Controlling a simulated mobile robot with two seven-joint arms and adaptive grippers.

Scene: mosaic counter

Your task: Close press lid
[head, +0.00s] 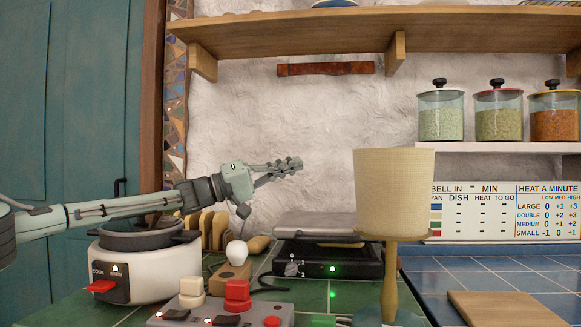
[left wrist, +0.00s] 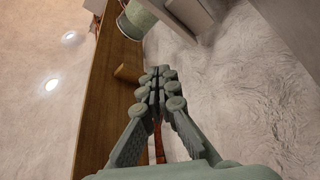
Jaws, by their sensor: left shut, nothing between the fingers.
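The press (head: 335,262) is a low black appliance on the green tiled counter, with a dial and a lit green light on its front. Its flat grey top (head: 318,236) lies about level, low over the body; I cannot tell if it is fully down. The right side of the press is close to the lamp. My left gripper (head: 294,164) is shut and empty, in the air above the press and pointing right. It also shows shut in the left wrist view (left wrist: 158,78). My right gripper is not in view.
A lamp with a cream shade (head: 394,190) stands right of the press. A white cooker (head: 145,272) with a dark pan is under my left arm. Toast slices (head: 205,230), a bulb (head: 237,253) and a switch box (head: 220,312) stand in front and left. A wooden shelf (head: 400,32) is above.

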